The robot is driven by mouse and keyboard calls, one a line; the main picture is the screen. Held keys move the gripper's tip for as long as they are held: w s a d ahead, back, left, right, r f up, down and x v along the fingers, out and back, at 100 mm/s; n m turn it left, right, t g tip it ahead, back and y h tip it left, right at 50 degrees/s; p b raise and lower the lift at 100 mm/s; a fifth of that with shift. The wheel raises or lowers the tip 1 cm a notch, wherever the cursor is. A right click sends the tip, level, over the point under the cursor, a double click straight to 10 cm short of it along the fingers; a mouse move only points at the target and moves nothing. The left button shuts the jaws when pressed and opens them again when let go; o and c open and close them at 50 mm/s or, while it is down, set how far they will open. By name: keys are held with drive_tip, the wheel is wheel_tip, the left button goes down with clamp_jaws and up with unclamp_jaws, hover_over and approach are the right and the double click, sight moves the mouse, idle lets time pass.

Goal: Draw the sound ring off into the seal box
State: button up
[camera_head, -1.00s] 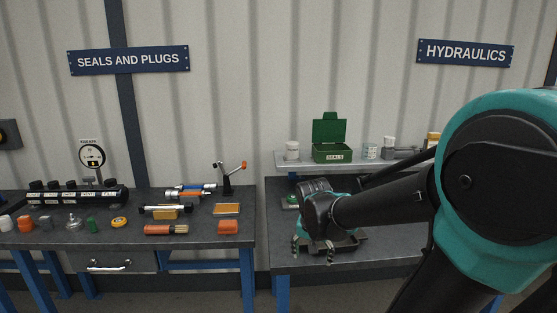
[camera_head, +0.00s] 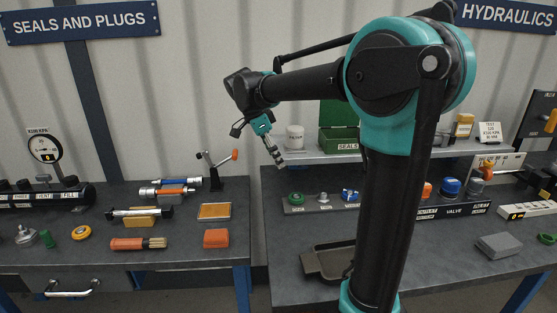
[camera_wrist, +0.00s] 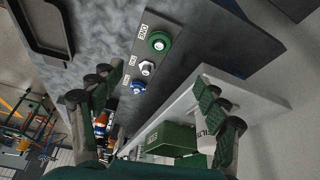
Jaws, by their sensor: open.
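The green seal box (camera_head: 338,142), lettered SEALS, stands on the grey shelf with its lid raised; my arm hides its right part. It also shows in the wrist view (camera_wrist: 172,139). A dark rack on the bench holds a green-collared coupling (camera_head: 296,198), a silver one (camera_head: 323,198) and a blue one (camera_head: 349,195). The green coupling is nearest in the wrist view (camera_wrist: 158,42). I cannot make out a separate sealing ring on any of them. My gripper (camera_head: 277,153) is open and empty, in the air left of the box and above the rack.
A white jar (camera_head: 295,137) stands left of the box, close to my gripper in the picture. A dark tray (camera_head: 325,262) lies at the bench front. The left bench (camera_head: 190,262) holds tools, plugs and a manifold. A gap separates the benches.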

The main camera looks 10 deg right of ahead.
sight(294, 196)
drive_tip(key=x, duration=1.7)
drive_tip(key=shift+f, duration=0.1)
drive_tip(key=c, duration=1.4)
drive_tip(key=shift+r, duration=1.85)
drive_tip(key=shift+r, duration=0.1)
drive_tip(key=shift+r, duration=1.95)
